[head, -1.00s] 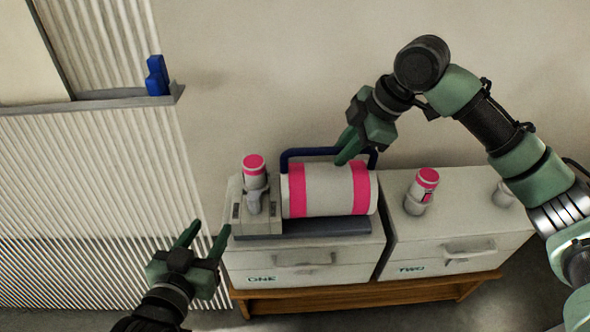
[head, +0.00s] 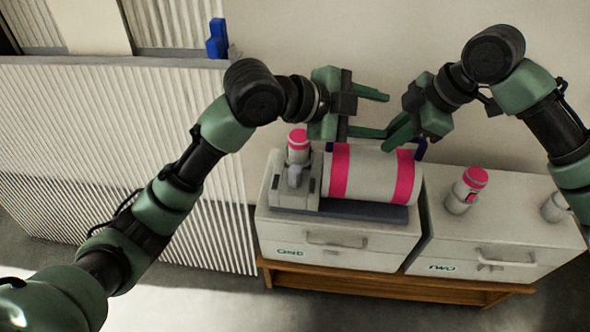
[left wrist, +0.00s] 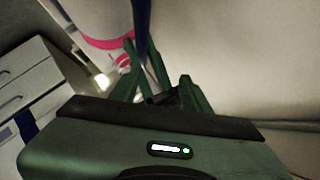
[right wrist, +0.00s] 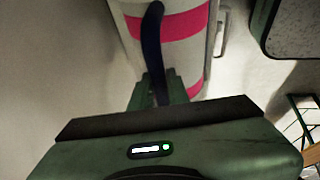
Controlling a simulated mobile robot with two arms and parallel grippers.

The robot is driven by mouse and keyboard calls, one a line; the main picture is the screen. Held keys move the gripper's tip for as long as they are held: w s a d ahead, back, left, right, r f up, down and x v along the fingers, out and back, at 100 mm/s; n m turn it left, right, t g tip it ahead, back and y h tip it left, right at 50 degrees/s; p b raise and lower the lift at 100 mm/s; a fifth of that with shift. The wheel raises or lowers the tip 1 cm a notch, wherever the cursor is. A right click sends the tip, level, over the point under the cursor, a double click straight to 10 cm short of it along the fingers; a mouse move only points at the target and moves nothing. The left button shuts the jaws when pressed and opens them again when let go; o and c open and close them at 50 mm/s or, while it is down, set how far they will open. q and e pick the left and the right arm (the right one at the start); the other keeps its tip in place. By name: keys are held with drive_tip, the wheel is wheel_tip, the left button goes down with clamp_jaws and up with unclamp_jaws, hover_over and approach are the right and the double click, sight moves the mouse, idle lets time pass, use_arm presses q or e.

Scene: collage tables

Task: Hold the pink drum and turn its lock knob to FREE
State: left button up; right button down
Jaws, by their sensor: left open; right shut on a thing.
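The drum (head: 372,172) is white with pink bands and lies on its side in a grey base (head: 294,195) on the cabinet marked ONE. My right gripper (head: 394,138) is shut on the drum's dark blue handle (right wrist: 152,40), above the drum. My left gripper (head: 378,113) is open above the drum, close to my right gripper. In the left wrist view the handle (left wrist: 141,30) shows near its fingers; I cannot tell if it lies between them. A grey knob (head: 295,175) is on the left part of the base; its setting is too small to read.
A pink-topped canister (head: 298,146) stands behind the knob. Another canister (head: 467,190) stands on the right cabinet (head: 515,215), marked TWO. A blue object (head: 216,40) sits on the ledge of the corrugated panel (head: 130,140). The wall above the cabinets is clear.

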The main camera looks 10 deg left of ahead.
use_arm(q)
drive_tip(key=a+r+m+y, duration=0.1)
drive_tip(key=a+m+y, duration=0.1)
drive_tip(key=m, duration=0.1)
drive_tip(key=w+a+m+g+y, duration=0.1)
drive_tip(key=a+m+y, duration=0.1)
drive_tip(key=m, duration=0.1)
drive_tip(key=w+a+r+m+g+y, duration=0.1)
drive_tip(key=a+m+y, duration=0.1)
drive_tip(key=m+y, duration=0.1)
drive_tip(key=shift+a+r+m, duration=0.2)
drive_tip(key=shift+r+m, duration=0.15)
drive_tip(key=shift+m, duration=0.15)
drive_tip(key=a+m+g+y, duration=0.1)
drive_tip(key=a+y, duration=0.1)
drive_tip(key=a, duration=0.1)
drive_tip(key=g+y, duration=0.2)
drive_tip(key=g, duration=0.1)
approach(295, 169)
drive_tip(key=shift+m, duration=0.4)
wheel_tip(295, 169, down, 11)
drive_tip(key=shift+w+d+r, duration=0.1)
drive_tip(key=shift+w, duration=0.05)
